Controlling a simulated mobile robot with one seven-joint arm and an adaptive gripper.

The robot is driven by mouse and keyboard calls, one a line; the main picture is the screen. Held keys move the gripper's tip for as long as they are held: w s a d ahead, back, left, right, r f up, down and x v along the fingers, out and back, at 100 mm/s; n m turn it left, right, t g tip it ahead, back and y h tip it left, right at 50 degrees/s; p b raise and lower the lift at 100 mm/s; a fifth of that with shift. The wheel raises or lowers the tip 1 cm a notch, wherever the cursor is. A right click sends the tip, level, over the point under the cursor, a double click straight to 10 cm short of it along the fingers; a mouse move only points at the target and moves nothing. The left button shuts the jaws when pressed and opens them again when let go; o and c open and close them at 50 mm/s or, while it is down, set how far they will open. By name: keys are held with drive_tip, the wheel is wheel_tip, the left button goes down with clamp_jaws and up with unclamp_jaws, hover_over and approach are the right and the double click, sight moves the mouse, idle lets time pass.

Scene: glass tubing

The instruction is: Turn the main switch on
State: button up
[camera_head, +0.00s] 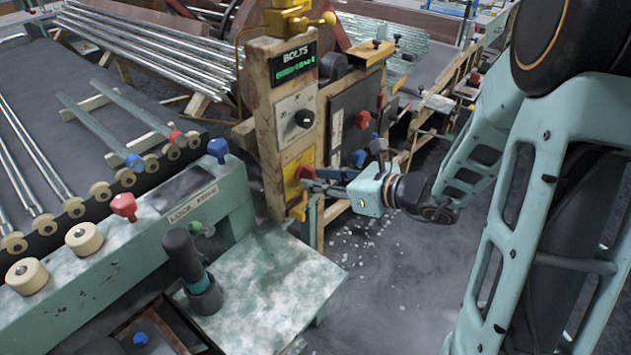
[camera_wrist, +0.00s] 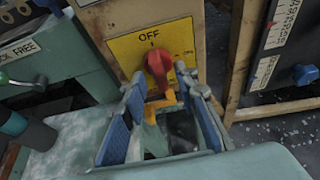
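The main switch is a red rotary knob (camera_wrist: 157,66) on a yellow plate (camera_wrist: 125,48) marked OFF at the top, with a smaller, hard-to-read mark to the right. The knob stands roughly upright, below the OFF mark. The switch also shows in the head view (camera_head: 305,173), low on the wooden post. My gripper (camera_wrist: 164,82) is open in front of the plate, its blue-padded fingertips to either side of the knob's lower part. I cannot tell whether they touch it. In the head view my gripper (camera_head: 314,183) reaches the post from the right.
Above the switch are a black dial (camera_head: 304,118) and a BOLTS display (camera_head: 293,65). A dark panel with red and blue knobs (camera_head: 363,119) stands to the right. A green bench (camera_head: 265,285) with a dark upright handle (camera_head: 184,257) is below left. Floor at right has white fragments.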

drive_tip(key=shift+w+a+f, duration=0.25)
drive_tip(key=shift+w+a, duration=0.1)
drive_tip(key=shift+a, duration=0.15)
clamp_jaws()
